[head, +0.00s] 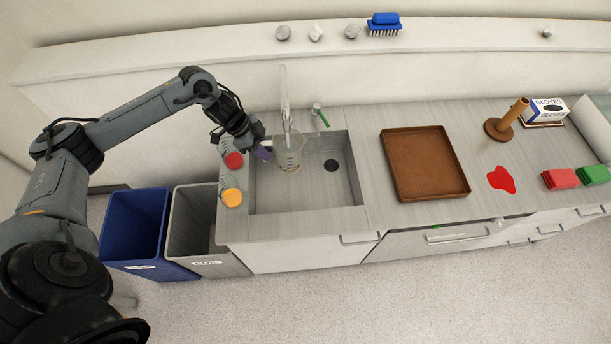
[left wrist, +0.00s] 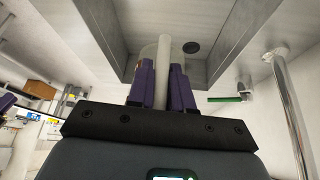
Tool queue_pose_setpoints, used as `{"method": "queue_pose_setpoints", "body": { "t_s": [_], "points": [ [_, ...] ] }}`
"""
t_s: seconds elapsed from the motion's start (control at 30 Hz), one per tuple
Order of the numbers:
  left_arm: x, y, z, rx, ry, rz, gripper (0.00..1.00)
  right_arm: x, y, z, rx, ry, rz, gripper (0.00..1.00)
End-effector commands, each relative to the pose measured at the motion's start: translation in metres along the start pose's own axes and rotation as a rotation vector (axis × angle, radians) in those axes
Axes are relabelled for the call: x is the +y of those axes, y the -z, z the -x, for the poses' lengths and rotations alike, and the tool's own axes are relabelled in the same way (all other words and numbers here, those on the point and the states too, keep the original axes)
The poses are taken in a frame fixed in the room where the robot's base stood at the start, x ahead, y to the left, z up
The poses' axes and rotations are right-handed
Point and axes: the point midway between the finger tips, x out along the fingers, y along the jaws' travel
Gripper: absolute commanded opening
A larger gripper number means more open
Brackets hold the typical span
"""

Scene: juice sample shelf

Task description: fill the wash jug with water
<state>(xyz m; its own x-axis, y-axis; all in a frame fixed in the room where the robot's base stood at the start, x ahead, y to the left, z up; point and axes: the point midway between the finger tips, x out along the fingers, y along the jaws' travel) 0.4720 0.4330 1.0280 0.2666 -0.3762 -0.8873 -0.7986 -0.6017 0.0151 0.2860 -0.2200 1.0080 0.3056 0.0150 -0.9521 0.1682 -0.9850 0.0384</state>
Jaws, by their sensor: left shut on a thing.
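The clear wash jug (head: 289,160) is in the sink basin (head: 305,198) at its left side, below the tap (head: 286,110). My left gripper (head: 263,152) is at the jug's left side. In the left wrist view its purple fingers (left wrist: 161,88) are closed on the pale upright handle (left wrist: 163,62) of the jug, with the clear body behind them. The tap's green-tipped lever (head: 320,115) stands right of the spout. I cannot tell whether water runs or how full the jug is. My right gripper does not show in the head view.
Red-lidded (head: 234,160) and orange-lidded (head: 232,196) jars stand on the sink's left rim. A brown tray (head: 424,165) lies right of the sink, then a red spill (head: 501,179), cloths and a glove box (head: 546,108). Blue (head: 137,225) and grey (head: 190,225) bins stand below left.

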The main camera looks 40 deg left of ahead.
Motion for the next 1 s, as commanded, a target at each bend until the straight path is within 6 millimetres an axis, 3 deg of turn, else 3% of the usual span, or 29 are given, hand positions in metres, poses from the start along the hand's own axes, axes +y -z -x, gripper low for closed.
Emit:
{"method": "queue_pose_setpoints", "body": {
  "t_s": [0.57,1.0],
  "points": [
    [0.004,0.005,0.001,0.002,0.001,-0.002,0.00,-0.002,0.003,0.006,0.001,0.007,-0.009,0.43],
    [0.066,0.048,-0.018,0.004,-0.004,-0.002,0.00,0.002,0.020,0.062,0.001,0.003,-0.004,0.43]
  ]
}}
